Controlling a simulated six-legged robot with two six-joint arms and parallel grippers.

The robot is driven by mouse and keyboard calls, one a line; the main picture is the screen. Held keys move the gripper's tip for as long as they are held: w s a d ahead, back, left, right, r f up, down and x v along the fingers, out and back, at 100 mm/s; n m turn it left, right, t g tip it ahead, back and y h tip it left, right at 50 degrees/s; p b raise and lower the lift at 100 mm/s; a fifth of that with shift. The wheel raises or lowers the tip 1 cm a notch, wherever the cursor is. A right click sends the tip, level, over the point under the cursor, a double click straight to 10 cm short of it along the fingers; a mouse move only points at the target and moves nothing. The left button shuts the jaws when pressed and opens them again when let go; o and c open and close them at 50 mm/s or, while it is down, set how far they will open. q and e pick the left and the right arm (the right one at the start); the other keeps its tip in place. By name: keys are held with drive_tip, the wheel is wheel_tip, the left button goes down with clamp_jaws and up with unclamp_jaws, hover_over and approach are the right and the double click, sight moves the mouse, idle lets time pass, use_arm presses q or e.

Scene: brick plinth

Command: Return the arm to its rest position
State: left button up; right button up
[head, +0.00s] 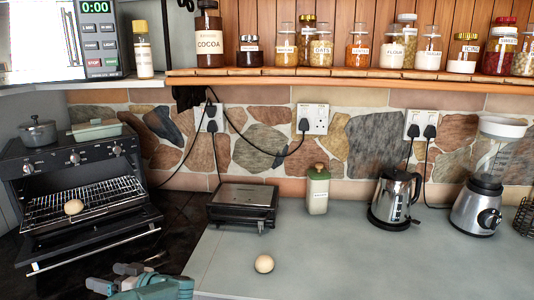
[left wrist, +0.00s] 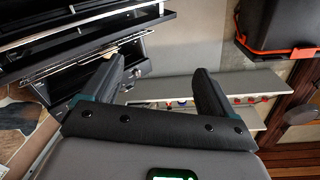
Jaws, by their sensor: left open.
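My left gripper (head: 113,277) shows at the bottom left of the head view, in front of the open oven and left of the grey counter. In the left wrist view my left gripper (left wrist: 158,68) has its two dark fingers spread wide apart, with nothing between them. Beyond the fingers are dark oven-like metal parts at the upper left and a pale strip with small coloured spots. Most of the left arm is out of the head view. My right gripper is in neither view.
The black oven (head: 78,160) has its door down and a round tan item (head: 74,207) on its rack. A similar round item (head: 264,263) lies on the counter (head: 340,265). A black grill (head: 243,205), green jar (head: 318,190), kettle (head: 394,198) and blender (head: 478,205) stand behind.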

use_arm(q)
drive_tip(key=d+f+m+t+h, duration=0.4)
drive_tip(key=f, duration=0.4)
drive_tip(key=d+f+m+t+h, duration=0.3)
drive_tip(key=d+f+m+h, duration=0.1)
drive_tip(key=f, duration=0.4)
drive_tip(key=s+d+f+m+h, duration=0.3)
drive_tip(key=s+d+f+h, duration=0.3)
drive_tip(key=s+d+f, duration=0.2)
drive_tip(key=s+d+f+g+h, duration=0.1)
drive_tip(key=s+d+g+h, duration=0.1)
drive_tip(key=s+d, duration=0.3)
drive_tip(key=s+d+f+g+h, duration=0.2)
drive_tip(key=s+d+g+h, duration=0.1)
drive_tip(key=s, duration=0.8)
drive_tip(key=s+d+f+n+g+h, duration=0.1)
drive_tip(key=s+d+g, duration=0.3)
drive_tip(key=s, duration=0.5)
drive_tip(key=d+f+h, duration=0.1)
drive_tip(key=d, duration=0.1)
drive_tip(key=shift+d+g+h, duration=0.3)
drive_tip(key=shift+d, duration=0.1)
